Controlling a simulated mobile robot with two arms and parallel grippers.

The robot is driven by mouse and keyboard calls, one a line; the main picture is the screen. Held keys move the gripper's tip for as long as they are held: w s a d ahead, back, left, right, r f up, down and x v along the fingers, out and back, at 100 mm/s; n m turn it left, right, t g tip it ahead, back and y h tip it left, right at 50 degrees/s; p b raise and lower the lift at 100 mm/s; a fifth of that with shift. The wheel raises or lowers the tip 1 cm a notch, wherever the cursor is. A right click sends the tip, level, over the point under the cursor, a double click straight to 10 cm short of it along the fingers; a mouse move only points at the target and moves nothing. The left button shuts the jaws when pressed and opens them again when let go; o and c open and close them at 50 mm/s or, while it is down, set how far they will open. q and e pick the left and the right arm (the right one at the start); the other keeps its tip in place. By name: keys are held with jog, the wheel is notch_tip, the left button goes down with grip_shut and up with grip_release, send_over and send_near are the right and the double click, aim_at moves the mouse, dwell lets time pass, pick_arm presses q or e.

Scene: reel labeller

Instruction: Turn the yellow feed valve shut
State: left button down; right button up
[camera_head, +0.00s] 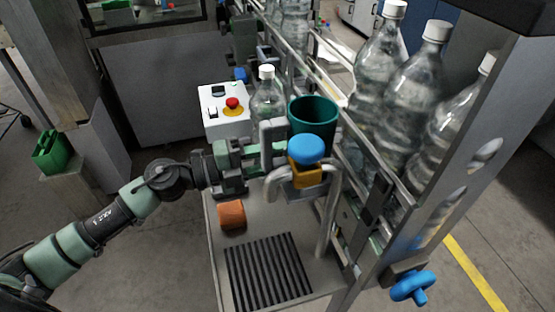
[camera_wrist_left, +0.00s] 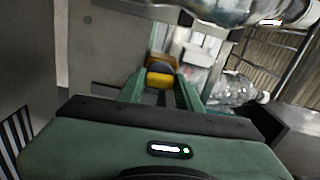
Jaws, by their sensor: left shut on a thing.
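The yellow feed valve (camera_head: 307,174) sits on a bent silver pipe (camera_head: 328,215), with a round blue knob (camera_head: 306,148) directly above its yellow body. My left gripper (camera_head: 282,166) reaches in from the left at the height of the yellow part. In the left wrist view the two green fingers of the left gripper (camera_wrist_left: 162,92) close on the yellow valve (camera_wrist_left: 160,78). The exact contact is partly hidden by the pipe and the gripper in the head view. My right gripper is not in view.
A teal cup (camera_head: 313,120) and a clear bottle (camera_head: 268,100) stand just behind the valve. A white box with a red button (camera_head: 233,104) is at the back left. An orange block (camera_head: 231,214) and black ribbed mat (camera_head: 268,270) lie in front. Large bottles (camera_head: 405,85) line the right.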

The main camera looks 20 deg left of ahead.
pick_arm(q)
jog(key=shift+m, duration=0.6)
jog(key=c, duration=1)
grip_release()
jog(key=shift+o, duration=0.2)
jog(key=b+v, duration=0.3)
jog(key=v, duration=0.4)
jog(key=shift+s+a+b, duration=0.25)
jog(key=shift+a+b, duration=0.1)
jog(key=shift+b, duration=0.05)
